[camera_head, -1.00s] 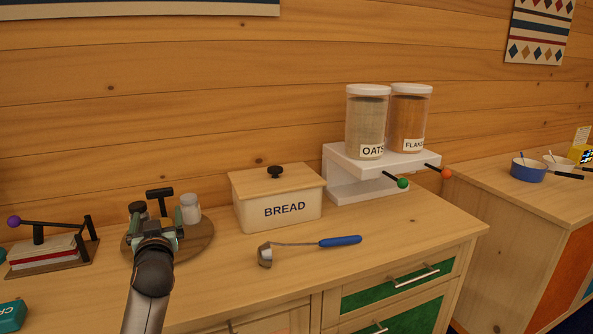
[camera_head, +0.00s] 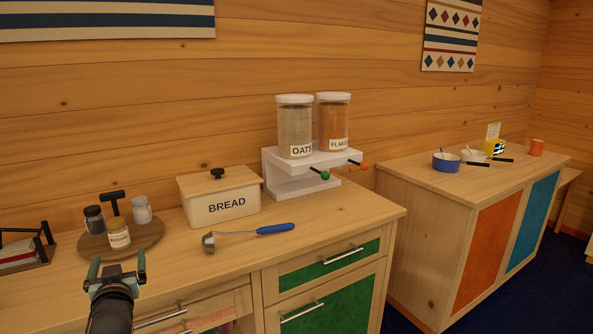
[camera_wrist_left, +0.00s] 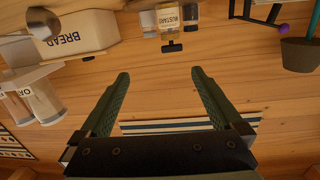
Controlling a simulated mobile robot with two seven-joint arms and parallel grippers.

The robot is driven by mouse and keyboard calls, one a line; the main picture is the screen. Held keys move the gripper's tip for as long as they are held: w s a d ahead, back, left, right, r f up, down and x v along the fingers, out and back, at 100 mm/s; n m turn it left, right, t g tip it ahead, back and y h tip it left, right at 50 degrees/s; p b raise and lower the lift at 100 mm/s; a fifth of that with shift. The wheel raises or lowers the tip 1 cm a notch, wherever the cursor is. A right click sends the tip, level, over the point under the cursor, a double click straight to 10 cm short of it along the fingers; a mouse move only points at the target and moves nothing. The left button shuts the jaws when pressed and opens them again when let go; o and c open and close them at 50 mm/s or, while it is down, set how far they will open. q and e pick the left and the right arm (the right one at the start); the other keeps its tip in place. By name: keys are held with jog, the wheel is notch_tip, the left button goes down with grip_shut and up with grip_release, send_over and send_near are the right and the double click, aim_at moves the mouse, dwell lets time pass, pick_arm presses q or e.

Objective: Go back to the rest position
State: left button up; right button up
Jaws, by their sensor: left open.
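My left gripper (camera_head: 114,272) is in the lower left of the head view, in front of the counter and below the round wooden board. Its two fingers are spread with nothing between them. The left wrist view also shows the open, empty gripper (camera_wrist_left: 160,82), with the wooden wall behind it. The mustard jar (camera_head: 118,233) stands upright on the board, apart from the gripper, and shows near the top of the left wrist view (camera_wrist_left: 169,17). My right gripper is in neither view.
On the counter (camera_head: 300,225) are a round board (camera_head: 150,235) with several jars, a bread box (camera_head: 222,205), a blue-handled ladle (camera_head: 250,232) and a white dispenser stand (camera_head: 300,168). A second cabinet (camera_head: 440,210) stands right, past a floor gap. A rack (camera_head: 35,250) is at left.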

pick_arm(q)
jog(key=s+d+f+m+g+h+p, duration=0.1)
jog(key=s+d+f+m+h+p, duration=0.15)
jog(key=s+d+f, duration=0.5)
jog(key=s+d+f+m+g+h+p, duration=0.1)
jog(key=s+d+f+m+h+p, duration=0.2)
jog(key=f, duration=0.7)
jog(key=s+d+f+g+h+p, duration=0.1)
jog(key=s+d+f, duration=0.3)
jog(key=s, duration=0.7)
jog(key=s+d+f+m+g+h+p, duration=0.1)
jog(key=s+d+f+g+h, duration=0.2)
jog(key=s+d, duration=0.4)
jog(key=s+f, duration=0.1)
jog(key=s, duration=0.4)
jog(key=shift+w+a+h, duration=0.1)
jog(key=shift+h, duration=0.15)
